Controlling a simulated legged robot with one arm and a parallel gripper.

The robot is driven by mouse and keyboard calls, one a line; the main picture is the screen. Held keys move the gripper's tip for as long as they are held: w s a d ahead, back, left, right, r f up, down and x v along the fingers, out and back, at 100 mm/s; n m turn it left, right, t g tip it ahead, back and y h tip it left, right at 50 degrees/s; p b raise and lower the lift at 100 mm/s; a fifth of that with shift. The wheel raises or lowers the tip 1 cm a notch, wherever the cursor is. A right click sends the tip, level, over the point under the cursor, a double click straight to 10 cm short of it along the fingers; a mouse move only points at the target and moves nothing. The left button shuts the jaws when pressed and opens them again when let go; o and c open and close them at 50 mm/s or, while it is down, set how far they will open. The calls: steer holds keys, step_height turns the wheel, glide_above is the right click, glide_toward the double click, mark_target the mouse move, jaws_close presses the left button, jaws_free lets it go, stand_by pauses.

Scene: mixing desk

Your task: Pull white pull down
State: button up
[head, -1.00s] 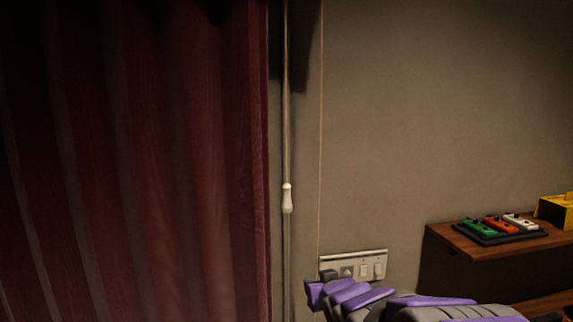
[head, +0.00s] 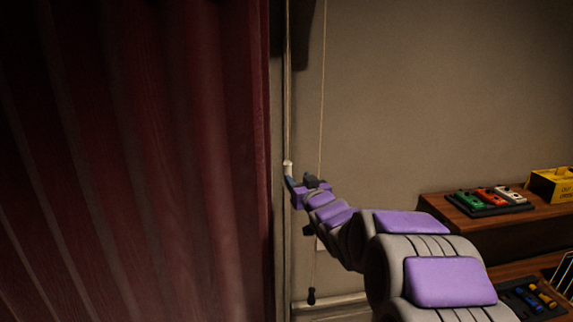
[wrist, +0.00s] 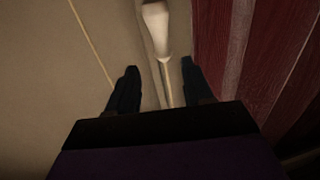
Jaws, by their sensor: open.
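The white pull (head: 288,167) hangs on a cord beside the red curtain in the head view. Only its upper part shows there, as my gripper (head: 305,181) covers the rest. In the wrist view the white pull (wrist: 156,28) is at the top centre, its wide lower end showing above a pale cord or pole. My gripper (wrist: 157,80) is open, with one dark finger on each side of the line of the pull. The pull lies beyond the fingertips in that picture, and I see no contact.
The red curtain (head: 150,150) fills the left. A thin cord (head: 322,90) hangs right of the pull, ending in a dark knob (head: 311,296). A wooden shelf (head: 440,199) at right holds coloured pedals (head: 486,198) and a yellow box (head: 552,184).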

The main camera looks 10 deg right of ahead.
mark_target(285, 166)
steer(key=w, duration=0.3)
steer(key=w+a+p, duration=0.1)
steer(key=w, duration=0.3)
steer(key=w+a+p, duration=0.1)
steer(key=w, duration=0.3)
steer(key=shift+w, duration=0.15)
jaws_close()
stand_by(0.4)
